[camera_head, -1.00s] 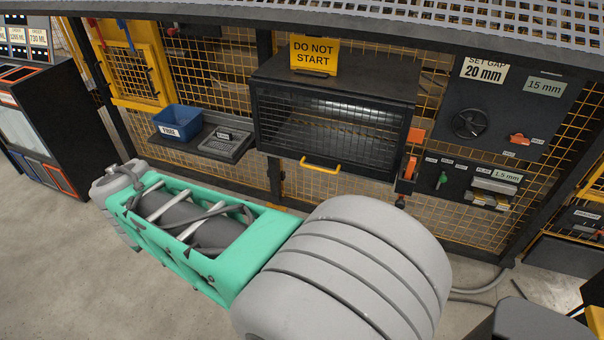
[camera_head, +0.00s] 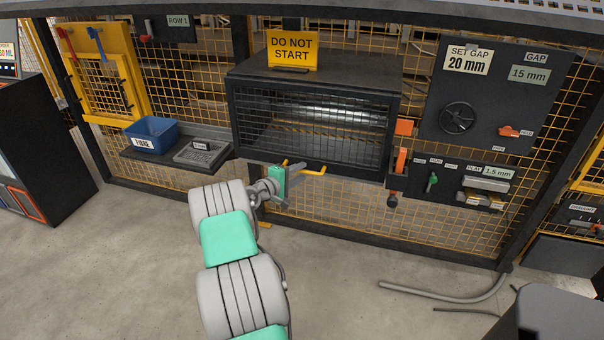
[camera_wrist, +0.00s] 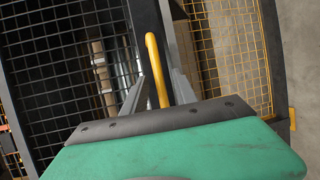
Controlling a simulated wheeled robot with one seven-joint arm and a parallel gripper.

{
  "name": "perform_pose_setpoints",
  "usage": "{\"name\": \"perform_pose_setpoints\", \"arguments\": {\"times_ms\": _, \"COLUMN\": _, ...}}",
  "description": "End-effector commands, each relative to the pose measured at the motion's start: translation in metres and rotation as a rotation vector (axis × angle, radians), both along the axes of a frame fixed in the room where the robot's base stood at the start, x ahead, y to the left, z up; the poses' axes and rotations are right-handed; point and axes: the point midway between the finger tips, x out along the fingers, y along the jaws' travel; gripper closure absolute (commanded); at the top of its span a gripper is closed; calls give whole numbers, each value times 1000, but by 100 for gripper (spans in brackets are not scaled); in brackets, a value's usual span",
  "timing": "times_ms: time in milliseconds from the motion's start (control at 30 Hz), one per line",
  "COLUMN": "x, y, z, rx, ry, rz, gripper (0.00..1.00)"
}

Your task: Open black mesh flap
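The black mesh flap (camera_head: 312,125) hangs shut across the front of a dark box in the fence. Its yellow bar handle (camera_head: 316,173) sticks out at the lower edge. My gripper (camera_head: 297,184) is at the left part of this handle. In the wrist view the handle (camera_wrist: 157,72) runs between the two grey fingers of my gripper (camera_wrist: 156,75), with a gap visible on each side, so the fingers look open around it. The flap's mesh (camera_wrist: 60,75) fills the left of that view. Part of the handle is hidden behind my gripper in the head view.
A "DO NOT START" sign (camera_head: 292,50) stands on the box. An orange latch-like part (camera_head: 402,150) is right of the flap, beside a control panel (camera_head: 490,100). A blue bin (camera_head: 152,134) sits on a shelf at left.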

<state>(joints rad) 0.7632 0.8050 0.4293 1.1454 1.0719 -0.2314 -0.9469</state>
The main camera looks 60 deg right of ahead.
Motion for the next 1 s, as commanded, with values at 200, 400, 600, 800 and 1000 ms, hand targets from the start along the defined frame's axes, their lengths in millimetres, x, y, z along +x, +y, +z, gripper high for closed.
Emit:
{"name": "perform_pose_setpoints", "arguments": {"times_ms": 200, "x": -4, "y": -18, "z": -4, "rx": 1, "ry": -1, "rz": 1, "gripper": 66}}
{"name": "perform_pose_setpoints", "arguments": {"times_ms": 400, "x": -3, "y": -18, "z": -3, "rx": 1, "ry": -2, "rz": 2, "gripper": 67}}
{"name": "perform_pose_setpoints", "arguments": {"times_ms": 600, "x": -3, "y": -17, "z": -3, "rx": 1, "ry": -3, "rz": 2, "gripper": 83}}
{"name": "perform_pose_setpoints", "arguments": {"times_ms": 800, "x": -3, "y": -17, "z": -3, "rx": 1, "ry": -3, "rz": 2, "gripper": 100}}
{"name": "perform_pose_setpoints", "arguments": {"times_ms": 1000, "x": -3, "y": -17, "z": -3, "rx": 2, "ry": -3, "rz": 1, "gripper": 100}}
